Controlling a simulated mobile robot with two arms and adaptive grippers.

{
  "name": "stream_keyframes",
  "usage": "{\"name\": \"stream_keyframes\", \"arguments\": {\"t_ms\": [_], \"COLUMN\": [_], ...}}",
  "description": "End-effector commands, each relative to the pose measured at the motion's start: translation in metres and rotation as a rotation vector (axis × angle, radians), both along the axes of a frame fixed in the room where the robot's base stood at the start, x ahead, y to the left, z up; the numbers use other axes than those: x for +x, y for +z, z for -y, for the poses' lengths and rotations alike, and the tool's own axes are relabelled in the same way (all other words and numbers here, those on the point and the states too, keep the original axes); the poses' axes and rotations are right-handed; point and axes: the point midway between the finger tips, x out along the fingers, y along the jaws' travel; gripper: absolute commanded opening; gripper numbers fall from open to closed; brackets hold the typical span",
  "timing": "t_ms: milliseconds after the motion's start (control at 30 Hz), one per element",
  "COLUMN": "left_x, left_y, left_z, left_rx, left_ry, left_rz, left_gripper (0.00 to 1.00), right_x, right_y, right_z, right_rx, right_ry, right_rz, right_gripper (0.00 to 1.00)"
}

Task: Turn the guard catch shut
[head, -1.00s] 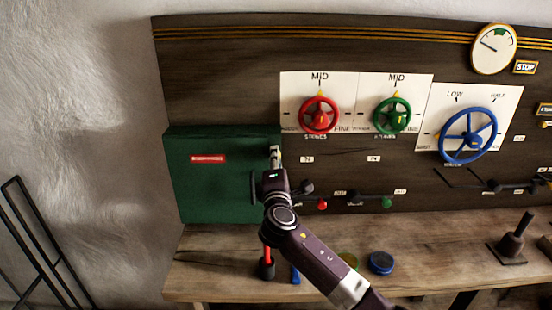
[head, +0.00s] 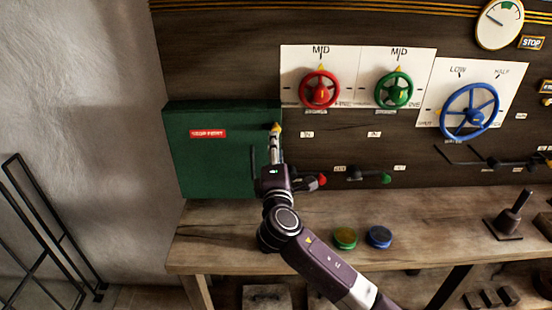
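The green guard (head: 220,165) stands closed-looking at the left of the panel, with a red label on its front. A small yellow-tipped part (head: 276,127), which looks like the catch, shows at its upper right edge. My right gripper (head: 275,150) points up just below this part, in front of the guard's right edge. I cannot tell whether it touches the part or how far its fingers are apart. The arm hides the guard's lower right corner. My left gripper is out of view.
Red (head: 320,89), green (head: 394,90) and blue (head: 469,111) handwheels are on the panel to the right. Red (head: 322,180) and green (head: 386,179) knobbed levers sit below. The bench (head: 430,225) bears a green disc (head: 345,238) and a blue disc (head: 379,237).

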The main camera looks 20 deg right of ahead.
Motion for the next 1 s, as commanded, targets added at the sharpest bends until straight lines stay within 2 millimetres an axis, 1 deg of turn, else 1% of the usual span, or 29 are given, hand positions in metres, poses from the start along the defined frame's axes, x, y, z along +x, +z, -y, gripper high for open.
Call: {"name": "stream_keyframes", "arguments": {"t_ms": [33,100,200,300,433,667,733,767,867,967,1000], "left_x": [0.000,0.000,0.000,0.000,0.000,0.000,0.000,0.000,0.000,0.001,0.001], "left_y": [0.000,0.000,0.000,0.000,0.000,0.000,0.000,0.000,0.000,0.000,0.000], "left_z": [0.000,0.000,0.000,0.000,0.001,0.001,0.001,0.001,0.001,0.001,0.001], "left_rx": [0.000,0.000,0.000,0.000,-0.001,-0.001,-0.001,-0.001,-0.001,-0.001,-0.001], "left_ry": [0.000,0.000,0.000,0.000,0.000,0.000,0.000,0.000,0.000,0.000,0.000], "left_rz": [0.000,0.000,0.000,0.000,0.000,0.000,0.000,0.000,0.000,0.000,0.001], "left_gripper": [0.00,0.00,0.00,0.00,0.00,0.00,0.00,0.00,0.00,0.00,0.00], "right_x": [-0.010,-0.021,-0.033,-0.040,-0.044,-0.044,-0.046,-0.048,-0.064,-0.097,-0.115], "right_y": [-0.002,-0.002,-0.003,-0.003,-0.003,-0.003,-0.008,-0.013,-0.044,-0.098,-0.122], "right_z": [-0.004,-0.007,-0.011,-0.012,-0.013,-0.013,-0.012,-0.011,-0.002,0.010,0.015], "right_rx": [0.002,0.002,0.001,0.000,0.000,0.000,0.016,0.034,0.156,0.368,0.468], "right_ry": [0.003,0.002,0.003,0.001,0.001,0.001,-0.001,-0.004,-0.021,-0.068,-0.097], "right_rz": [0.000,-0.001,0.000,0.000,0.000,0.000,-0.009,-0.019,-0.083,-0.192,-0.243], "right_gripper": [0.37,0.37,0.37,0.37,0.37,0.37,0.37,0.37,0.37,0.37,0.37]}}
